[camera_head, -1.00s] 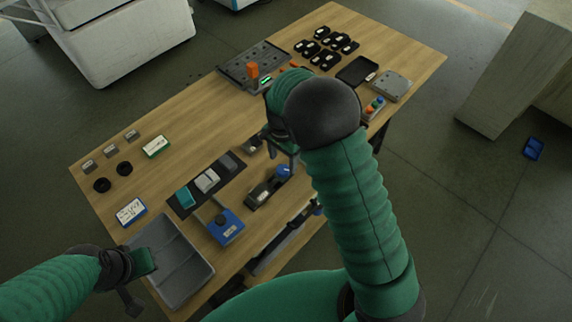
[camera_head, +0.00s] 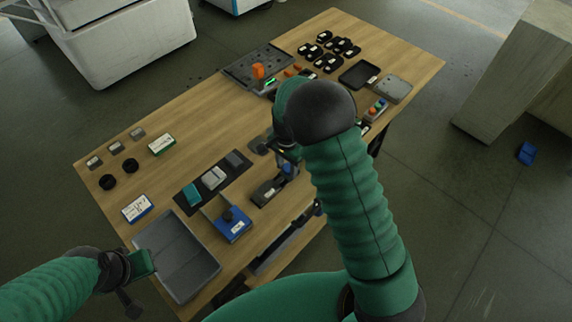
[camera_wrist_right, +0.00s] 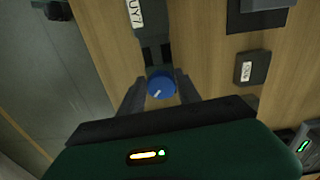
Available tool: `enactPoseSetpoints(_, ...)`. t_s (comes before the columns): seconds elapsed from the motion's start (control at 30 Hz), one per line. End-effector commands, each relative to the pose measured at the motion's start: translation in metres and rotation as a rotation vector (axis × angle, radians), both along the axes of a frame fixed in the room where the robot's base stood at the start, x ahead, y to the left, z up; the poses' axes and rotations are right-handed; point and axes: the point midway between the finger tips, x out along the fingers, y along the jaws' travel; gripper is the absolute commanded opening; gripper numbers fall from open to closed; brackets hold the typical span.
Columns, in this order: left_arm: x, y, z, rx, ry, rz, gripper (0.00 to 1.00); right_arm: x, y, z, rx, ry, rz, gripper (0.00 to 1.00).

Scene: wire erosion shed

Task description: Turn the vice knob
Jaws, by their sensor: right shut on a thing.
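The vice (camera_head: 264,193) is a dark block with a white label near the front edge of the wooden table. Its round blue knob (camera_head: 288,169) faces away from the block, partly hidden by my right gripper (camera_head: 287,157). In the right wrist view the blue knob (camera_wrist_right: 161,85) carries a small white mark and sits between the two fingertips of my right gripper (camera_wrist_right: 160,90), which is shut on it. The dark vice body (camera_wrist_right: 154,42) extends beyond the knob. My left gripper (camera_head: 136,277) hangs near the grey tray, away from the vice; its finger opening is unclear.
A blue box (camera_head: 236,232) and a dark mat (camera_head: 232,179) with several small blocks lie left of the vice. A grey tray (camera_head: 184,264) is at the front left corner. A dark plate with an orange knob (camera_head: 258,71) and several black parts are at the back.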

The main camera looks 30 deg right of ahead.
Motion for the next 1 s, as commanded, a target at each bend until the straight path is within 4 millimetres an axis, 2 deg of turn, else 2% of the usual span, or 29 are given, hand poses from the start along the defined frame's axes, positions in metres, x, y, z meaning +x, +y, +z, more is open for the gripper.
enactPoseSetpoints(0.1, -0.0001, -0.0005, 0.0007, 0.000, 0.000, -0.001, 0.00, 0.0062, 0.0011, 0.0035, 0.004, -0.016, 0.003, 0.00)
enactPoseSetpoints(0.67, 0.0000, -0.0004, 0.0011, 0.000, 0.000, -0.001, 0.00, 0.0076, -0.0021, 0.0039, -0.003, -0.019, 0.007, 0.00)
enactPoseSetpoints(1.0, 0.0000, -0.0004, 0.0084, 0.000, 0.000, -0.001, 0.00, 0.0078, -0.0025, 0.0050, -0.003, -0.016, 0.145, 0.00)
